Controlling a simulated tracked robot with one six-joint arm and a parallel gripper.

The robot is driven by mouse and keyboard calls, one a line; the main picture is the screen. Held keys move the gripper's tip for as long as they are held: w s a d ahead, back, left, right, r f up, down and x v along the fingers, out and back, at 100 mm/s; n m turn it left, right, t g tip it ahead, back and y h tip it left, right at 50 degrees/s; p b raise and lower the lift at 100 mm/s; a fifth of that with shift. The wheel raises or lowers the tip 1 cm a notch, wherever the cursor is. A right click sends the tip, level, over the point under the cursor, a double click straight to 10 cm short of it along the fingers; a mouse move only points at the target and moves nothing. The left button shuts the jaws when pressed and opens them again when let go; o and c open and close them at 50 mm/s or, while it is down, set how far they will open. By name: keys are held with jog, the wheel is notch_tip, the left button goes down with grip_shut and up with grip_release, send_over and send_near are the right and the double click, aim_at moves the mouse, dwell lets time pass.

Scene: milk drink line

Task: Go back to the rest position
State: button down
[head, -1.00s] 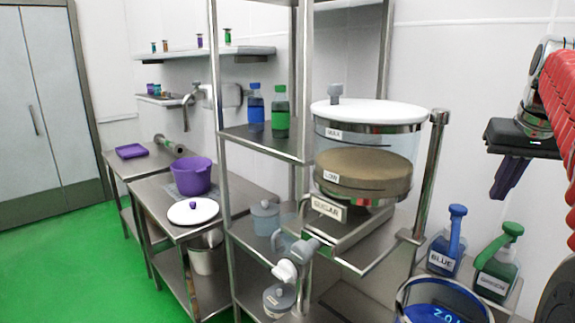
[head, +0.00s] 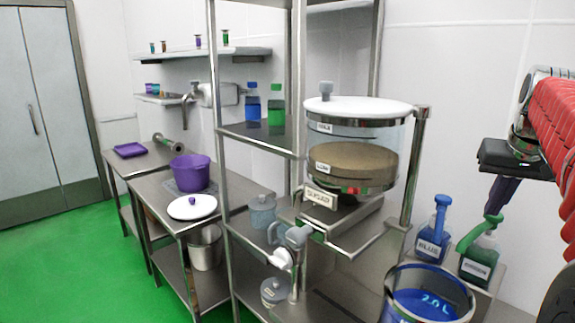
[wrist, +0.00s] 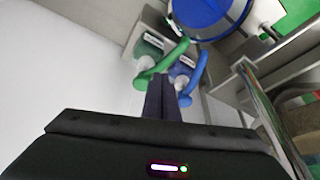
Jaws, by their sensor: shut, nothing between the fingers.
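My gripper (head: 497,204) hangs at the right of the head view, its dark fingers together and pointing down, with nothing held. In the wrist view its closed fingers (wrist: 163,98) point up the picture. In the head view they show just above the green-topped spray bottle (head: 480,250); I cannot tell if they touch it. My red-covered arm runs along the right edge. The blue spray bottle (head: 433,238) stands to the left of the green one. Both bottles also show beyond the fingers in the wrist view, green (wrist: 150,48) and blue (wrist: 181,70).
A blue 2.0 L bucket (head: 428,304) stands at the front. A bench farther left holds a purple pot (head: 190,174) and a white lid (head: 192,207). Green floor is open at far left.

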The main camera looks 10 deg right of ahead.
jog(key=s+a+f+n, duration=0.2)
jog(key=s+a+f, duration=0.3)
jog(key=a, duration=0.5)
jog(key=s+a+f+n+t+y, duration=0.1)
jog(key=s+a+f, duration=0.5)
jog(key=a, duration=0.5)
jog(key=s+a+f+n+y, duration=0.1)
jog(key=s+a+f+n, duration=0.1)
jog(key=s+a+f, duration=0.3)
jog(key=a+f, duration=0.4)
jog(key=a, duration=0.2)
jog(key=shift+s+a+n, duration=0.15)
jog(key=shift+s+n, duration=0.1)
jog(key=shift+n, duration=0.05)
jog(key=shift+a, duration=0.1)
